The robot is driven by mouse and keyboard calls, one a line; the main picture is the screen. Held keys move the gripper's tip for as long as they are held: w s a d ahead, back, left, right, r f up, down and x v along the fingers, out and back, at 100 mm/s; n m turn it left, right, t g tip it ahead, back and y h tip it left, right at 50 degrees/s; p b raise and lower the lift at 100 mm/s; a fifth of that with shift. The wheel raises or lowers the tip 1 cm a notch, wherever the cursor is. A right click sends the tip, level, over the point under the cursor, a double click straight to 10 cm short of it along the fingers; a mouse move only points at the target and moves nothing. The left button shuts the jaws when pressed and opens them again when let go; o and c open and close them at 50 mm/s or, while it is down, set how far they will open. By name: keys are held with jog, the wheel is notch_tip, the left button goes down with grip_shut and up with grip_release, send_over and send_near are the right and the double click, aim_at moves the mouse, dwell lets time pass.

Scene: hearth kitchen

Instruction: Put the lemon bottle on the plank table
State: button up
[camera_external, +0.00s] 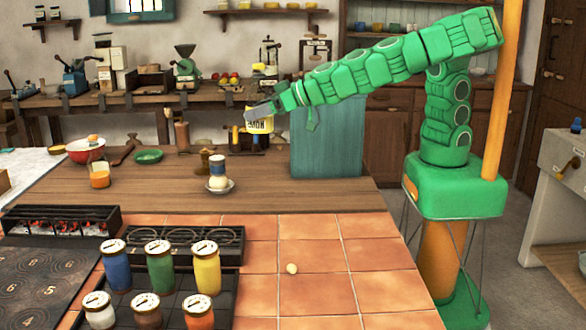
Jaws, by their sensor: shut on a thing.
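My gripper (256,112) is at the end of the green arm, reaching left over the wooden surface. It is shut on a yellow bottle with dark lettering (260,125), which I take to be the lemon bottle. The bottle appears held in the air; its lower part is not clear against the things behind it. The plank table (310,201) is the wooden top across the middle, behind the terracotta tiles. The finger contact is too small to see in detail.
A teal box-like panel (326,136) stands at the right. The planks' front right is clear.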

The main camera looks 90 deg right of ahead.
jog(key=s+d+m+g+h, duration=0.2)
jog(key=s+d+m+h, duration=0.15)
jog(key=d, duration=0.35)
jog(key=m+g+h, duration=0.3)
jog(key=m+h, duration=0.2)
send_over(292, 193)
jog(key=shift+y, duration=0.25)
notch_tip(292, 193, down, 24)
jog(key=shift+w+a+r, duration=0.1)
jog(key=shift+a, duration=0.05)
dwell(0.5)
jog(key=o, duration=1.4)
jog(key=shift+c, duration=0.2)
